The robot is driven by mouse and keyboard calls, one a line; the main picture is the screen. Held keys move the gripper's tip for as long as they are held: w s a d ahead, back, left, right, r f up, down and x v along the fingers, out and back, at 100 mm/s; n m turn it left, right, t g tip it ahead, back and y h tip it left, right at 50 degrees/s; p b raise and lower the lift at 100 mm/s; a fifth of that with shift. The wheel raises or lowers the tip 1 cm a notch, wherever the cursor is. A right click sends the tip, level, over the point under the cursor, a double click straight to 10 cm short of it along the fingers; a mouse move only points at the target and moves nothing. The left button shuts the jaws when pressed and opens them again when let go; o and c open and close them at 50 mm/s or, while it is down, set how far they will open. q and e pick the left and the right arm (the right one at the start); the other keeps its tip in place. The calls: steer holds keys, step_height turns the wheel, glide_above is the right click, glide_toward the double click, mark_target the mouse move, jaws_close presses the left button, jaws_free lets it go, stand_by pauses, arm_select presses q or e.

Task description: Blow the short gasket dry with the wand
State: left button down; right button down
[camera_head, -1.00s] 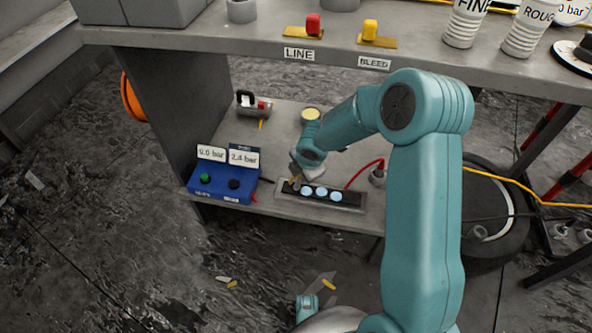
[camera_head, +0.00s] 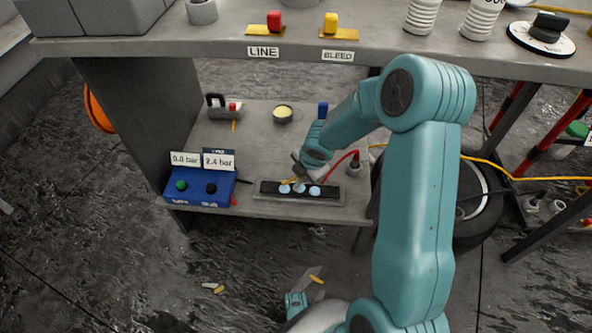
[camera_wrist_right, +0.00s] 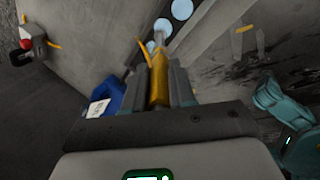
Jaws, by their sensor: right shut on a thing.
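The short gasket appears to be the black strip (camera_head: 272,187) lying in a grey tray (camera_head: 262,207) on the lower shelf. Three pale blue round spots sit along it; they also show in the right wrist view beside the strip's dark surface (camera_wrist_right: 172,43). My right gripper (camera_wrist_right: 160,85) is shut on the wand (camera_wrist_right: 159,82), a gold tube between its fingers. The wand's tip points toward the spots; whether it touches the gasket I cannot tell. In the head view my right gripper (camera_head: 302,168) is over the gasket's middle.
A blue box (camera_head: 203,188) with a green and a black knob and two bar readouts stands left of the tray. A round tin (camera_head: 283,114) and a clamp-like tool (camera_head: 222,108) stand behind. The upper bench overhangs the shelf.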

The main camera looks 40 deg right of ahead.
steer(key=shift+s+d+p, duration=0.9)
steer(key=shift+s+d, duration=1.7)
steer(key=shift+s, duration=0.5)
steer(key=shift+w+a+f+b, duration=0.1)
steer(key=shift+w+a+b, duration=0.35)
steer(key=shift+w+a, duration=0.8)
steer(key=shift+w+a+b, duration=0.45)
steer(key=shift+w+a, duration=0.5)
steer(key=shift+w, duration=0.45)
steer(key=w+a, duration=0.8)
steer(key=w, duration=0.1)
steer(key=shift+b, duration=0.3)
step_height(320, 180, up, 6)
steer(key=p, duration=0.5)
steer(key=shift+d, duration=0.1)
